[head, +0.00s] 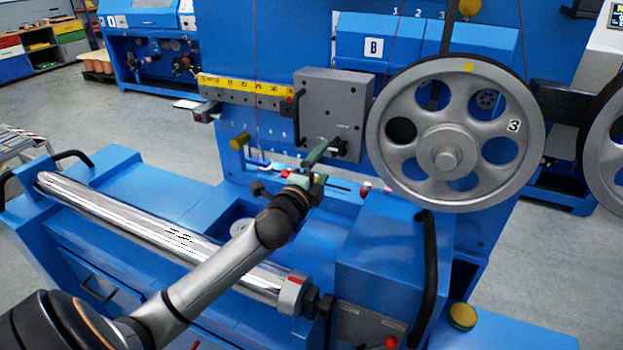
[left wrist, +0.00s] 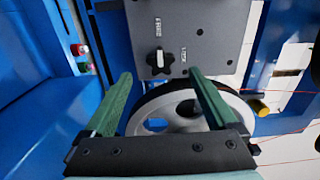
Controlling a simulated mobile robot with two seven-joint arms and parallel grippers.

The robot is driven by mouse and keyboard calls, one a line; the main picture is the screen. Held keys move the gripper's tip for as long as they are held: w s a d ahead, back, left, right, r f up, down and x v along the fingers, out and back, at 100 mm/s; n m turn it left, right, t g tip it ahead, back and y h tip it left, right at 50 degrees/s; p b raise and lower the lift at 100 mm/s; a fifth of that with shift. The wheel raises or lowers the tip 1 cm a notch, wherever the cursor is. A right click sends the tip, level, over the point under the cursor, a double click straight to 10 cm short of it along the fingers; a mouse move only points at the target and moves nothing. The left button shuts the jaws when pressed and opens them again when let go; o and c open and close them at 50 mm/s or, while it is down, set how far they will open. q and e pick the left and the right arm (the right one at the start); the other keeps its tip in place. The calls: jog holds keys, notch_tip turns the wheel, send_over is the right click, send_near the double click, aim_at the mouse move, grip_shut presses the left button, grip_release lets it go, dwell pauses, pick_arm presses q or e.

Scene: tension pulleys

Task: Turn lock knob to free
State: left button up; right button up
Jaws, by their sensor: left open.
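The lock knob (left wrist: 158,61) is a small black knob on a dark grey plate (left wrist: 212,20) in the left wrist view. White labels stand above it and to its right, too small to read. My left gripper (left wrist: 160,73) has two green fingers, spread apart with nothing between them. The knob shows between and just beyond the fingertips; I see no contact. In the head view the left gripper (head: 318,157) is at the lower edge of the grey box (head: 333,110). My right gripper is not in view.
A large grey spoked wheel (head: 455,135) marked 3 stands right of the box. A yellow scale bar (head: 245,90) runs to its left. A shiny roller (head: 150,220) lies under my left arm. A black handle (head: 425,265) rises at the front right.

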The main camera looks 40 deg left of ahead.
pick_arm(q)
jog(key=v, duration=0.5)
jog(key=shift+s+d, duration=0.1)
jog(key=shift+s, duration=0.2)
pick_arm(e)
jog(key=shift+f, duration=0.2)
pick_arm(q)
jog(key=shift+s, duration=0.1)
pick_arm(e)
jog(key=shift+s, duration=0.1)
